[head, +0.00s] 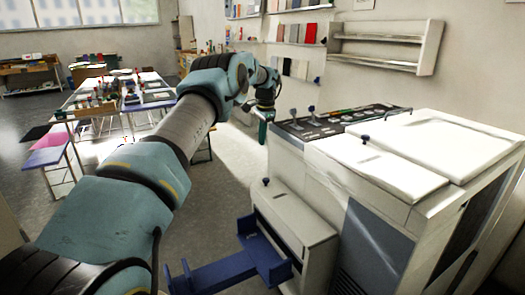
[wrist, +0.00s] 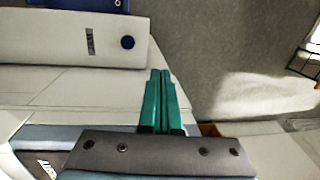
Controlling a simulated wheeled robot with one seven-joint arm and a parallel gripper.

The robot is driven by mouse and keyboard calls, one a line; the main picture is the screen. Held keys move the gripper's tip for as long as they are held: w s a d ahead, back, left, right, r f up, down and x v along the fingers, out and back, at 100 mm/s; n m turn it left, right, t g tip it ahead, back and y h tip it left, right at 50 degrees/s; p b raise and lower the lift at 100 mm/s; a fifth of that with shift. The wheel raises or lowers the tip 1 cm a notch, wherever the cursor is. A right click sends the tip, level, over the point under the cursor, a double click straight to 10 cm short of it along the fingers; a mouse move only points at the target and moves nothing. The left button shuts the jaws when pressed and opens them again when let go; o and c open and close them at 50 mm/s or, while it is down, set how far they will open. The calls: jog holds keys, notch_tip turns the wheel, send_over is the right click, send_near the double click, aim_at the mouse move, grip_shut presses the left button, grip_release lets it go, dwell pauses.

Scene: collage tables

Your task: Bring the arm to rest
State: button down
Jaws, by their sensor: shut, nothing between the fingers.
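My gripper (wrist: 161,84) shows in the wrist view with its two green fingers together and nothing between them. In the head view my arm reaches forward from the lower left, and my gripper (head: 263,131) hangs at its far end, pointing down, beside the far left edge of the white machine. In the wrist view the fingers lie over the machine's pale side, close to the grey floor. I cannot tell whether they touch anything.
The large white machine (head: 383,165) with a control panel (head: 340,119) fills the right. A blue tray (head: 222,275) juts out low at its front. Work tables (head: 150,102) with clutter stand at the left. A shelf (head: 384,46) hangs on the back wall. Grey floor (head: 222,188) lies between.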

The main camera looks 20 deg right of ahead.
jog(key=s+a+r+n, duration=0.35)
jog(key=s+a, duration=0.25)
jog(key=a, duration=0.4)
jog(key=s+a+r+n, duration=0.35)
jog(key=s+a, duration=0.25)
jog(key=a, duration=0.5)
jog(key=s+a+f+n, duration=0.1)
jog(key=s+a+n, duration=0.1)
jog(key=s+a, duration=0.2)
jog(key=s+a+n, duration=0.2)
jog(key=s+a, duration=0.3)
jog(key=s, duration=0.6)
jog(key=s+a+f+n, duration=0.1)
jog(key=s+a+n, duration=0.2)
jog(key=s+a, duration=0.2)
jog(key=s, duration=0.3)
jog(key=shift+s+f+h, duration=0.2)
jog(key=shift+f+h, duration=0.15)
jog(key=shift+h, duration=0.05)
